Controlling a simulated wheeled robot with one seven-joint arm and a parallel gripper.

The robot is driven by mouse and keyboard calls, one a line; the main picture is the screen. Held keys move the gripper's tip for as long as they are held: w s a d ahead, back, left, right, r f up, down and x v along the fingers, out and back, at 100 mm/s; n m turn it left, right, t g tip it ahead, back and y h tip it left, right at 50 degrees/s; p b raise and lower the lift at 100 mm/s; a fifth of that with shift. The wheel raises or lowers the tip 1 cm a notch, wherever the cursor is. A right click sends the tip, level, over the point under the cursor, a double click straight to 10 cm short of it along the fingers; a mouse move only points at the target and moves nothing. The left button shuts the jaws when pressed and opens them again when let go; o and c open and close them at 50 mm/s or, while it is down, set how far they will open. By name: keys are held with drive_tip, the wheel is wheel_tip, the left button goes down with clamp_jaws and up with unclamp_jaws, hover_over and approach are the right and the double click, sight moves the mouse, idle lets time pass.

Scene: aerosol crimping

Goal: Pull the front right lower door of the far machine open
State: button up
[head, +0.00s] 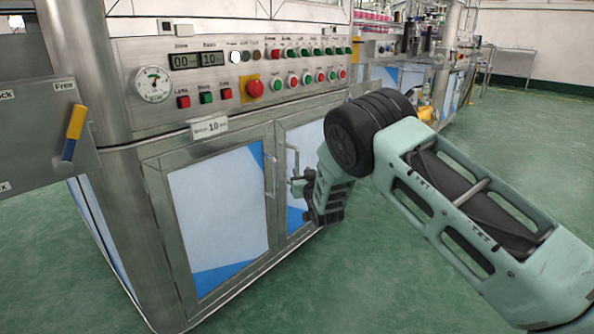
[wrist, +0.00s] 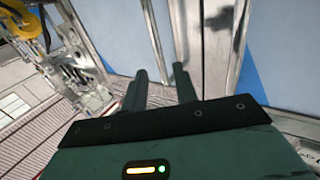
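A steel machine with a control panel (head: 230,75) has two lower doors with white and blue panels. The right lower door (head: 293,215) looks closed, and my arm hides part of it. Its upright bar handle (head: 296,160) is next to my gripper (head: 300,186), which is in front of this door. In the wrist view, the two dark fingers of my gripper (wrist: 160,82) are apart. A thin metal bar, apparently the handle (wrist: 151,25), runs down toward the gap between them. I cannot tell whether they touch it.
The left lower door (head: 217,220) has its own handle (head: 269,176) close by. A grey panel (head: 35,135) with a yellow and blue lever sticks out at the left. More machinery (head: 410,45) stands behind at the right. Green floor (head: 360,280) in front is clear.

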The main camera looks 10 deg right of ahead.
sight(298, 165)
drive_tip(key=w+b, duration=0.2)
drive_tip(key=w, duration=0.5)
drive_tip(key=shift+w+a, duration=0.15)
drive_tip(key=shift+w, duration=0.05)
clamp_jaws()
